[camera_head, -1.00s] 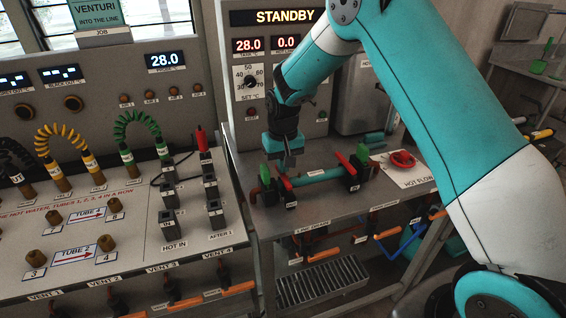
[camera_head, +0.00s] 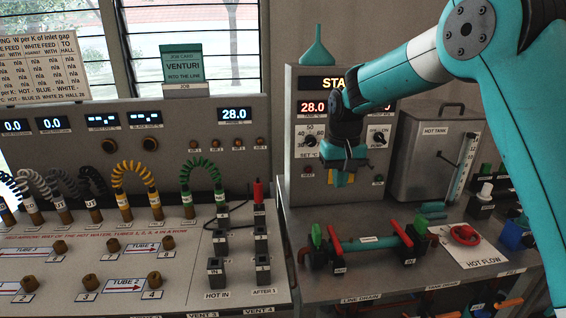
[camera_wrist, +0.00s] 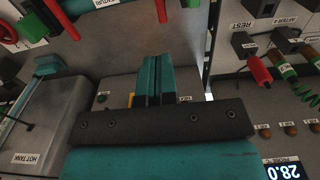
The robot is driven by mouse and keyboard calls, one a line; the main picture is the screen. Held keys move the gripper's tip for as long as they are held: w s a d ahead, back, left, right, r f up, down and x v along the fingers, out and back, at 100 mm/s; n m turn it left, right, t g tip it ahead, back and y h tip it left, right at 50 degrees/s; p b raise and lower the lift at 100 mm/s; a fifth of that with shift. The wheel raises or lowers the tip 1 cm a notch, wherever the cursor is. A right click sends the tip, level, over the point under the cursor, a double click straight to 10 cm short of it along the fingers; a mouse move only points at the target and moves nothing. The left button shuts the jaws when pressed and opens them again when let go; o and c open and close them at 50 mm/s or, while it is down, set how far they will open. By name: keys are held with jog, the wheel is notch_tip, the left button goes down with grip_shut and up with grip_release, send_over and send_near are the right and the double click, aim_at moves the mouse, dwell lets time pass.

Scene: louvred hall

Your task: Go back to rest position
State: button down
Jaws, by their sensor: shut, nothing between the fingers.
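My gripper (camera_head: 338,180) hangs in front of the control box with the red displays, above the rear of the right bench, in the head view. Its fingers look shut, with nothing between them. In the wrist view the two teal fingers (camera_wrist: 153,78) lie side by side. The teal pipe piece (camera_head: 372,242) lies below between two black holders with green and red levers, apart from the gripper. The control box (camera_head: 297,135) stands behind the gripper, which hides part of its front.
The hot tank (camera_head: 432,155) stands right of the control box. A red ring-shaped handle (camera_head: 464,234) lies on the HOT FLOW plate. The left panel (camera_head: 200,270) carries coiled hoses, brass fittings and black sockets. A JOB card (camera_head: 183,66) stands on top at the back.

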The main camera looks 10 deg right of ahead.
jog(key=s+a+r+n+y, duration=0.1)
jog(key=s+a+r+n, duration=0.1)
jog(key=s, duration=0.9)
jog(key=s+a+r+n+y, duration=0.1)
jog(key=s+a, duration=0.4)
jog(key=s, duration=0.6)
jog(key=s+a+r+n+y, duration=0.2)
jog(key=s+n, duration=0.3)
jog(key=s, duration=0.6)
jog(key=shift+s+a+r, duration=0.4)
jog(key=shift+a+r, duration=0.2)
jog(key=shift+a, duration=0.15)
